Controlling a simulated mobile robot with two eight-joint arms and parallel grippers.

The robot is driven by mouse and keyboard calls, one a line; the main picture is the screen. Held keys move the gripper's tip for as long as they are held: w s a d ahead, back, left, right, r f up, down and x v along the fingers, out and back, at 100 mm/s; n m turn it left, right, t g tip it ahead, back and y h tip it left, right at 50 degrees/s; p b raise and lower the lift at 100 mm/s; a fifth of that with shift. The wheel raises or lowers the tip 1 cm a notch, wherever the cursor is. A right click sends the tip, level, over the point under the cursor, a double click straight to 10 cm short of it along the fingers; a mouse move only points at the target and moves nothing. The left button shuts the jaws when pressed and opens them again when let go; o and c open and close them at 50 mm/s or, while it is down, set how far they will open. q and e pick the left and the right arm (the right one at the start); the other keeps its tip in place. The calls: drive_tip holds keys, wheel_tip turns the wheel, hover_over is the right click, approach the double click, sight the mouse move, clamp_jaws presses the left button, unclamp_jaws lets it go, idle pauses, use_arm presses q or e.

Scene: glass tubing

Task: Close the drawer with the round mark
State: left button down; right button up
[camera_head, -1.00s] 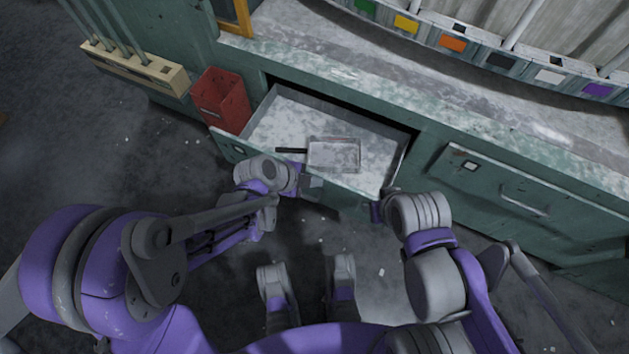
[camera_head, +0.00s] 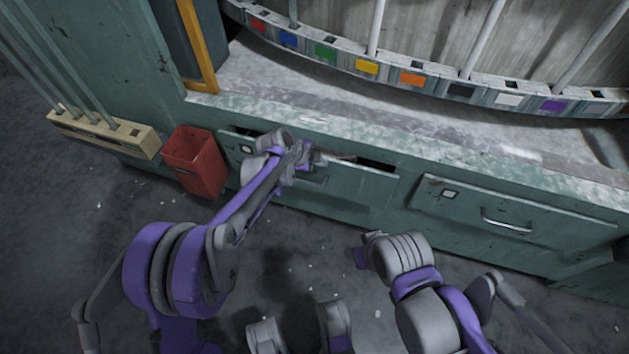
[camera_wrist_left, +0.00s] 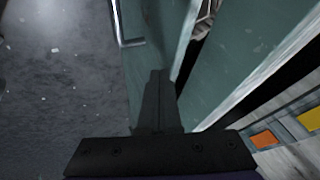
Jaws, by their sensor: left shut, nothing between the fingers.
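The left drawer (camera_head: 362,187) is nearly shut, with a narrow dark gap along its top edge. Its front carries a small pale label (camera_head: 246,149); the mark's shape is too small to tell. My left gripper (camera_head: 318,160) is at this drawer's front, shut and empty. In the left wrist view my left gripper's fingers (camera_wrist_left: 157,88) lie together over the teal drawer front (camera_wrist_left: 165,30), beside the handle (camera_wrist_left: 130,42); I cannot tell whether they touch. The right drawer (camera_head: 515,212) is shut and has a label (camera_head: 449,194). My right gripper (camera_head: 362,256) is low before the cabinet, its fingers mostly hidden.
A red bin (camera_head: 196,162) stands left of the left drawer. A beige rack with rods (camera_head: 105,133) is farther left. A curved strip with coloured squares (camera_head: 410,79) runs above the grey worktop (camera_head: 300,108). The floor before the drawers is clear.

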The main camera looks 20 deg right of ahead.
use_arm(q)
drive_tip(key=w+d, duration=0.2)
drive_tip(key=w, duration=0.1)
drive_tip(key=shift+w+r, duration=0.1)
drive_tip(key=shift+d, duration=0.1)
idle(0.3)
